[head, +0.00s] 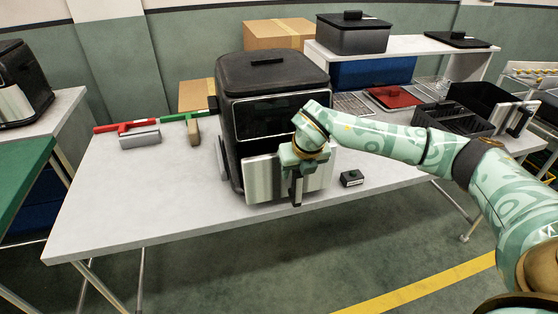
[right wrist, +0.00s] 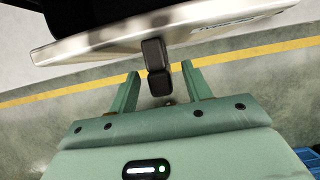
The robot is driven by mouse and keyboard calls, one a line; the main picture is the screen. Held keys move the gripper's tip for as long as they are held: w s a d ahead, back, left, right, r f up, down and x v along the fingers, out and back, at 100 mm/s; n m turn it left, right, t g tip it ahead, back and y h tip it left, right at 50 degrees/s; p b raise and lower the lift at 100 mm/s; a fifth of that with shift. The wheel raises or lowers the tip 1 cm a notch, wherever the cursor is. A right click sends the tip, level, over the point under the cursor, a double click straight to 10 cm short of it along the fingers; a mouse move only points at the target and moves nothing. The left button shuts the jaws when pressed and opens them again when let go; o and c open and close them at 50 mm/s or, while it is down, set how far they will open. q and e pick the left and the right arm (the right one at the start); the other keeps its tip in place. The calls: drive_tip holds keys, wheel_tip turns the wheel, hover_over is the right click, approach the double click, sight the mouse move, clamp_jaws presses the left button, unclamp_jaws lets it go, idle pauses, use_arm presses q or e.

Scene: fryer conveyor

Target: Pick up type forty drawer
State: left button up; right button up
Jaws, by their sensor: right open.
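A black air fryer (head: 270,75) stands on the grey table. Its drawer has a silver front (head: 262,182) low on the fryer's near side. I cannot read a type mark on it. My right gripper (head: 296,188) is in front of the drawer, pointing down and covering part of its front. In the right wrist view, the silver drawer front (right wrist: 110,42) crosses the top, and its black handle (right wrist: 155,55) reaches between the fingertips of my right gripper (right wrist: 160,84). The fingers are open, with a gap on both sides of the handle. My left gripper is not in view.
A second silver-fronted drawer (head: 511,112) sits at the right beside a black divided basket (head: 454,117). A small black block (head: 352,178) lies right of the fryer. Red (head: 125,127) and green (head: 187,116) handled tools lie left. The table's front left is clear.

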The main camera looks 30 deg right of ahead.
drive_tip(key=x, duration=0.3)
drive_tip(key=shift+w+f+b, duration=0.15)
drive_tip(key=shift+f+b, duration=0.1)
drive_tip(key=shift+b, duration=0.1)
clamp_jaws()
drive_tip(key=shift+r, duration=0.15)
drive_tip(key=shift+d, duration=0.1)
